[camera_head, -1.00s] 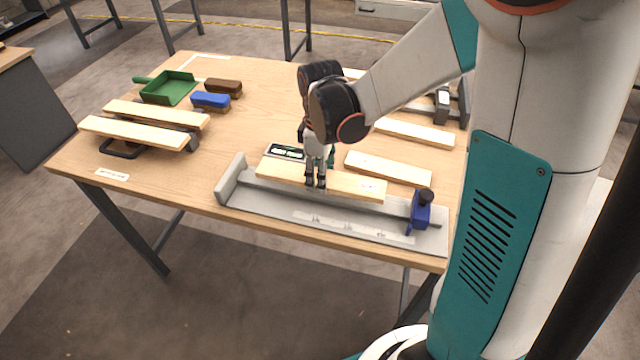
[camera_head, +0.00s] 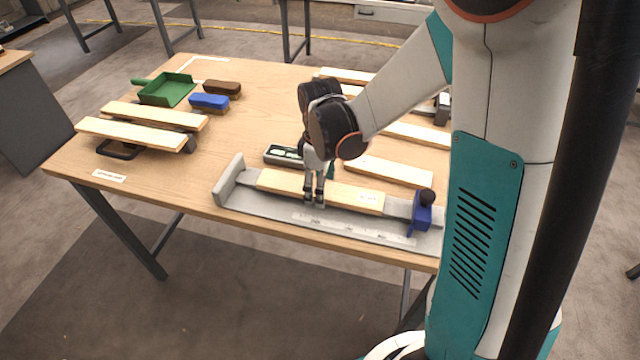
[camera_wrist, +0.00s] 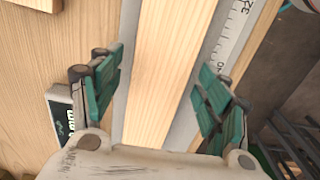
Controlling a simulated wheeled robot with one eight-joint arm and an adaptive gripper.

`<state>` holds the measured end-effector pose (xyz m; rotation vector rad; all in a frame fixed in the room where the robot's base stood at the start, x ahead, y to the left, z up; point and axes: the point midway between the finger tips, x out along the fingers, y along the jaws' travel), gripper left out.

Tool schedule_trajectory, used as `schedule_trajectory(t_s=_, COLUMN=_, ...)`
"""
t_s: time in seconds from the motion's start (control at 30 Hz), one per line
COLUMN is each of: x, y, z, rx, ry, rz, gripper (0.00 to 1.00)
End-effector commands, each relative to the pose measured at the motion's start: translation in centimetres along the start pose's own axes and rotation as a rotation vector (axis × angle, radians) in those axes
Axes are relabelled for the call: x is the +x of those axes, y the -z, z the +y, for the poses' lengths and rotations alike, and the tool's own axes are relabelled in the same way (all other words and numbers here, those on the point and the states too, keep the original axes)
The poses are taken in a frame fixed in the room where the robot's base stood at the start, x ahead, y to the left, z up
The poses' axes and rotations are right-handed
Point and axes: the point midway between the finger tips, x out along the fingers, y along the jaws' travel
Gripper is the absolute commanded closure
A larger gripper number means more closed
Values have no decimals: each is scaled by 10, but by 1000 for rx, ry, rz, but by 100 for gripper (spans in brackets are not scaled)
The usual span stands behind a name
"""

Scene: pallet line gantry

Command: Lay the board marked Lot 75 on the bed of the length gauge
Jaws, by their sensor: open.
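A pale wooden board (camera_head: 345,194) lies lengthwise on the grey bed of the length gauge (camera_head: 270,207), near the table's front edge. A small label shows near its right end, too small to read. The gauge has an upright end stop at its left end and a blue sliding stop (camera_head: 422,212) with a black knob at its right. My gripper (camera_head: 314,202) is over the board at its middle. In the wrist view the board (camera_wrist: 170,70) runs between my green-padded fingers (camera_wrist: 160,90), with gaps on both sides. The gauge's scale (camera_wrist: 234,35) is beside it.
Loose boards (camera_head: 390,171) lie behind the gauge. Two boards (camera_head: 130,133) rest on dark supports at the left. A green dustpan (camera_head: 167,90), a blue brush (camera_head: 209,102) and a brown brush (camera_head: 222,87) lie at the back left. A small dark case (camera_head: 284,155) sits behind the gauge.

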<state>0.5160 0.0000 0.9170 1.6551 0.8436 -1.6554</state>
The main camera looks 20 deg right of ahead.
Motion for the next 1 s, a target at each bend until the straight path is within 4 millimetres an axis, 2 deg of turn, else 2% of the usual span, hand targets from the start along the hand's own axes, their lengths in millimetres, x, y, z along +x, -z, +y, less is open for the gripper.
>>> schedule_trajectory(t_s=0.17, x=-3, y=0, z=0, rx=0, ry=0, rz=0, gripper=30)
schedule_trajectory(t_s=0.27, x=-13, y=0, z=0, rx=0, ry=0, rz=0, gripper=30)
schedule_trajectory(t_s=0.7, x=-99, y=0, z=0, rx=0, ry=0, rz=0, gripper=30)
schedule_trajectory(t_s=1.0, x=-125, y=-1, z=-2, rx=10, ry=-5, rz=4, gripper=30)
